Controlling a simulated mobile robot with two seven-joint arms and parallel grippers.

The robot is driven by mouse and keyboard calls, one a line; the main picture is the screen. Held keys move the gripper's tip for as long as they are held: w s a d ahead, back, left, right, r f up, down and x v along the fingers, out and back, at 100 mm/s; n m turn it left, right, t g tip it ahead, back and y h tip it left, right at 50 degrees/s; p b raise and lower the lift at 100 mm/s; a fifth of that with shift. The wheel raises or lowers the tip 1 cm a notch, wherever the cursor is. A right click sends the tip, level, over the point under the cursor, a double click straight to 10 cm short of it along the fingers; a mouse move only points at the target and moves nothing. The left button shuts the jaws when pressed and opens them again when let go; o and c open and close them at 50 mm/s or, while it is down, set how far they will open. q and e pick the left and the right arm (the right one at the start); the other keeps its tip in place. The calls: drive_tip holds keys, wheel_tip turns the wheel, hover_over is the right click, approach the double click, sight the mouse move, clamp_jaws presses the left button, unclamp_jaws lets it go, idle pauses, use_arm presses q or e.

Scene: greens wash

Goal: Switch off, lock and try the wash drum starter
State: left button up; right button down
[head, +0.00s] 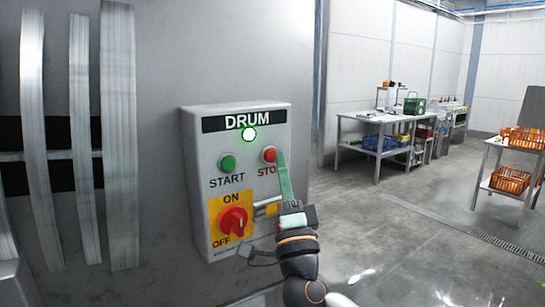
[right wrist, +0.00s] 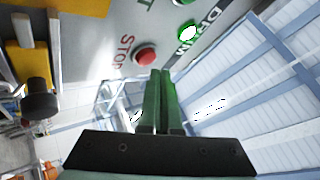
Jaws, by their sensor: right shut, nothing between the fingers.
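The grey starter box (head: 190,180) labelled DRUM is on the wall. Its lamp (head: 249,134) glows pale green. Below are a green START button (head: 228,163) and a red STOP button (head: 269,154), which also shows in the right wrist view (right wrist: 145,56). A red rotary switch (head: 232,221) sits on a yellow ON/OFF plate; its exact position is unclear. A yellow block (head: 267,208), perhaps a padlock, is partly hidden by my right gripper (head: 280,152). That gripper is shut and empty, its green fingertips (right wrist: 160,71) close beside the STOP button. I cannot tell whether they touch. My left gripper is out of view.
Vertical metal strips (head: 118,135) stand left of the box. A worktable (head: 375,125) with crates is at the back right, and a rack with orange crates (head: 510,180) is at the far right. The floor between is clear.

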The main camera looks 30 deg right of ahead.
drive_tip(key=shift+h, duration=0.3)
drive_tip(key=shift+w+p, duration=0.35)
drive_tip(key=shift+w, duration=0.05)
drive_tip(key=shift+w, duration=0.45)
idle(0.8)
drive_tip(key=shift+s+p, duration=0.1)
drive_tip(key=shift+p, duration=0.2)
drive_tip(key=shift+s+p, duration=0.45)
drive_tip(key=shift+s, duration=0.3)
